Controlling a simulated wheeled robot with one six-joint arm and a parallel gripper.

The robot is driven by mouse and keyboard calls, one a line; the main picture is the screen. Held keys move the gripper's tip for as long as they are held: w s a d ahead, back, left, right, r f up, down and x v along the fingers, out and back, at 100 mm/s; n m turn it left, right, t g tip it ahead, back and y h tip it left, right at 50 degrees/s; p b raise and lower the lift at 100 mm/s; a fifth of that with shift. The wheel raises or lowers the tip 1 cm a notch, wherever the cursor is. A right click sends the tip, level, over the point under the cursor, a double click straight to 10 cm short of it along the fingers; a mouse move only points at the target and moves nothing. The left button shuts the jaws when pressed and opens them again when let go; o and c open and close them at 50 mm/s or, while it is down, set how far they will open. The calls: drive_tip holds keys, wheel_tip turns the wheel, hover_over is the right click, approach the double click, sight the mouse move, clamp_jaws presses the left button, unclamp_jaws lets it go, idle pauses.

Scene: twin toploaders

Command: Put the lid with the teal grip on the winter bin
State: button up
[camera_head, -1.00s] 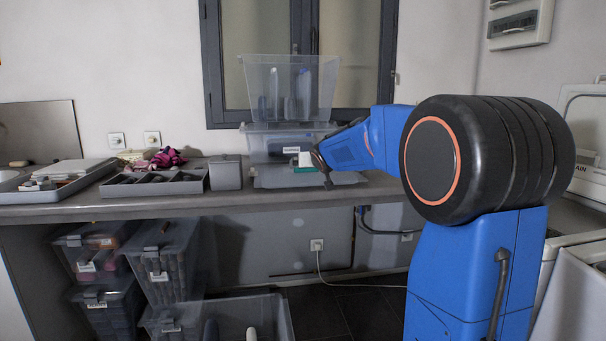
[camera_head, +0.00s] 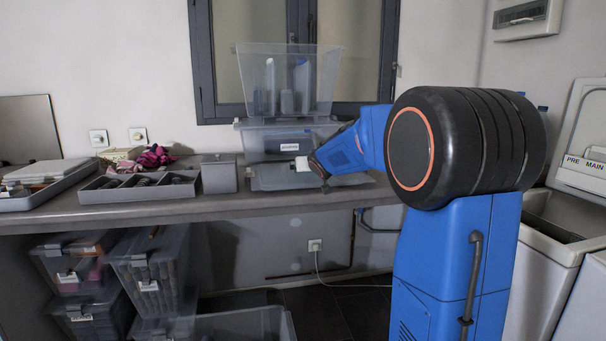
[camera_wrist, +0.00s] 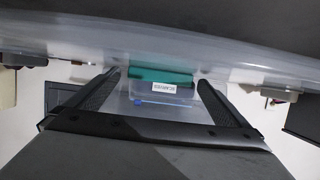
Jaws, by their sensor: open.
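A clear lid (camera_head: 310,183) lies on the counter in front of two stacked clear bins. In the wrist view a teal grip (camera_wrist: 160,76) with a white label (camera_wrist: 164,88) shows beside clear plastic. My gripper (camera_wrist: 158,82) is open, with one fingertip on each side of the teal grip and apart from it. In the head view my gripper (camera_head: 319,169) is at the lid, partly hidden by my arm. The upper bin (camera_head: 330,70) is open-topped and holds blue and grey things. The lower bin (camera_head: 255,142) has a label too small to read. I cannot tell which bin is winter.
A grey canister (camera_head: 219,175), a divided tray (camera_head: 135,190) and pink cloth (camera_head: 154,157) stand left on the counter (camera_head: 200,209). More labelled bins (camera_head: 150,262) stand below. An open top-loader (camera_head: 565,215) is at the right. The window wall is close behind the bins.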

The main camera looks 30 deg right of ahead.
drive_tip(key=shift+r, duration=0.1)
drive_tip(key=c, duration=1.4)
drive_tip(key=shift+o, duration=0.2)
drive_tip(key=shift+r, duration=0.2)
